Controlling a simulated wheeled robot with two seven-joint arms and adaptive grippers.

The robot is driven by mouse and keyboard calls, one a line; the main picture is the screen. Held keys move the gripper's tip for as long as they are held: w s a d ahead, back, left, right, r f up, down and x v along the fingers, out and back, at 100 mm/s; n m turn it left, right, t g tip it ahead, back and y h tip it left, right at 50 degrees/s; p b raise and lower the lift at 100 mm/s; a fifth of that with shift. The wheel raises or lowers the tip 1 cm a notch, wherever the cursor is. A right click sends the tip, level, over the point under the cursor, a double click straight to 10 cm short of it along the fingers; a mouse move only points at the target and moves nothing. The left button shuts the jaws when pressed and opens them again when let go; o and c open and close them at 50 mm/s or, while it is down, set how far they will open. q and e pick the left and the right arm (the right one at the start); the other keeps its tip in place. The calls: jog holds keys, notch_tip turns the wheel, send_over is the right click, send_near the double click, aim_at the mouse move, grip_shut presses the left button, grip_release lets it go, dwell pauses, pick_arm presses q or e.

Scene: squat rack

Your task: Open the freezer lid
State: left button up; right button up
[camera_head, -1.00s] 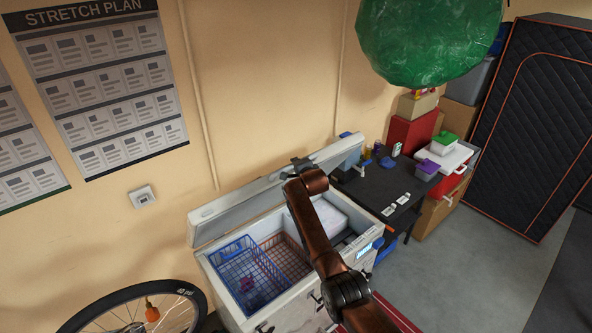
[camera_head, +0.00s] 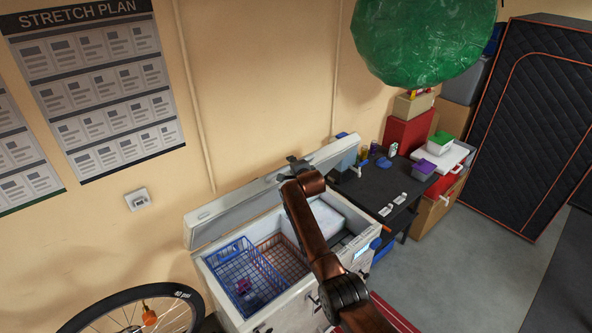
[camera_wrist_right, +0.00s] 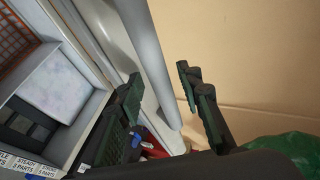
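The white chest freezer (camera_head: 212,272) stands against the wall. Its lid (camera_head: 235,204) is raised and tilted up along the back edge, so the inside shows. My right arm reaches across the freezer, with its gripper (camera_head: 297,163) at the lid's upper edge. In the right wrist view the gripper (camera_wrist_right: 160,78) has its fingers spread. The lid (camera_wrist_right: 160,60) passes between or just behind them; contact is not clear. My left gripper is out of view.
Inside are a blue wire basket (camera_head: 232,262), an orange basket (camera_head: 285,255) and a white box (camera_head: 328,217). A black table (camera_head: 375,190) stands at the right. A green ball (camera_head: 425,40) hangs above. A bicycle wheel (camera_head: 110,300) is at the lower left.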

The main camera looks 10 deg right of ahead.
jog(key=v, duration=1.1)
jog(key=shift+s, duration=0.35)
jog(key=shift+d, duration=0.15)
